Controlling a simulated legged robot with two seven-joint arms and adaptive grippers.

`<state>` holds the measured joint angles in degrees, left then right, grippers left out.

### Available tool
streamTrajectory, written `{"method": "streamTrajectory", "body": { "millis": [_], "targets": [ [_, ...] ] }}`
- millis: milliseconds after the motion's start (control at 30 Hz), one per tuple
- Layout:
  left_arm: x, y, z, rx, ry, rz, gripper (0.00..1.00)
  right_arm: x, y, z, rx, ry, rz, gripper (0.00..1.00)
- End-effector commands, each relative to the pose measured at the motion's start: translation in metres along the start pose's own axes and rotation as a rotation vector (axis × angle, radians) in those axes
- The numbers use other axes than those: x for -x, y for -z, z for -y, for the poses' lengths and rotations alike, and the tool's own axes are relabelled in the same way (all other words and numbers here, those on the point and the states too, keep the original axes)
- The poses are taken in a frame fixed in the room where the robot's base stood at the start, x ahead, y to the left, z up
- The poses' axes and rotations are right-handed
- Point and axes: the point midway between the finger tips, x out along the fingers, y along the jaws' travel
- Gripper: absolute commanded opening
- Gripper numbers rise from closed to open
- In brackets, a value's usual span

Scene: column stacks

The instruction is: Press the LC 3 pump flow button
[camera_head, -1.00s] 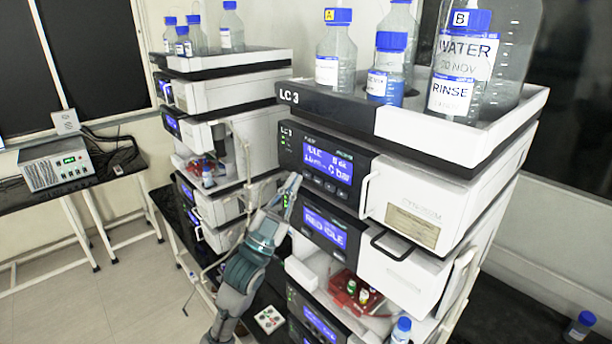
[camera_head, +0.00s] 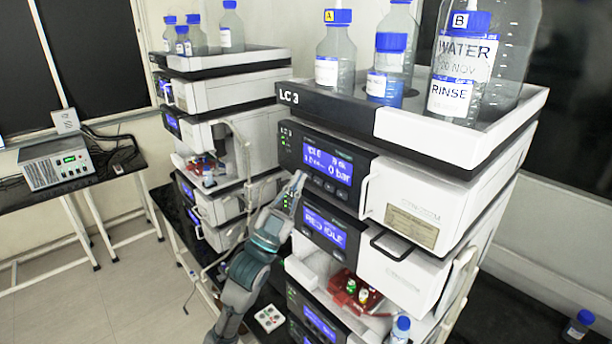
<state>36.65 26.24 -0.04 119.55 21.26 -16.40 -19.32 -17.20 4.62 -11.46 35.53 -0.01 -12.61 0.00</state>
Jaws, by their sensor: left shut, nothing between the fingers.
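The LC 3 stack stands in the middle, with a tray labelled LC 3 (camera_head: 330,107) on top. Below the tray is the pump module, with a lit blue display (camera_head: 328,166) showing a bar reading. A row of small buttons (camera_head: 329,186) lies just under this display; which one sets flow I cannot read. My left gripper (camera_head: 298,179) is shut and empty, its tip at the lower left of the pump display, close to the left end of the button row. I cannot tell whether it touches the panel. My right gripper is out of view.
Bottles, including a large WATER bottle (camera_head: 468,62), stand on the tray. A second stack (camera_head: 230,92) stands behind on the left. A grey box (camera_head: 54,165) sits on the far-left table.

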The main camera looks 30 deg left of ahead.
Motion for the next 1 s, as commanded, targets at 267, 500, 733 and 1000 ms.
{"method": "streamTrajectory", "body": {
  "millis": [267,500,733,1000],
  "targets": [
    [-0.003,-0.002,-0.002,0.0,0.0,0.0,0.0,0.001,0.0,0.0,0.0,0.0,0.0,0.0],
    [-0.003,-0.002,-0.002,0.0,0.0,0.0,0.0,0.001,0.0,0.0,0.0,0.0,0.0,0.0],
    [-0.001,-0.001,-0.001,-0.001,0.0,0.0,0.0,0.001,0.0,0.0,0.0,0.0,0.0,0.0],
    [0.009,0.006,0.005,-0.001,-0.001,0.0,0.0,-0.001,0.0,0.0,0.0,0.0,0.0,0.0]
  ]
}}
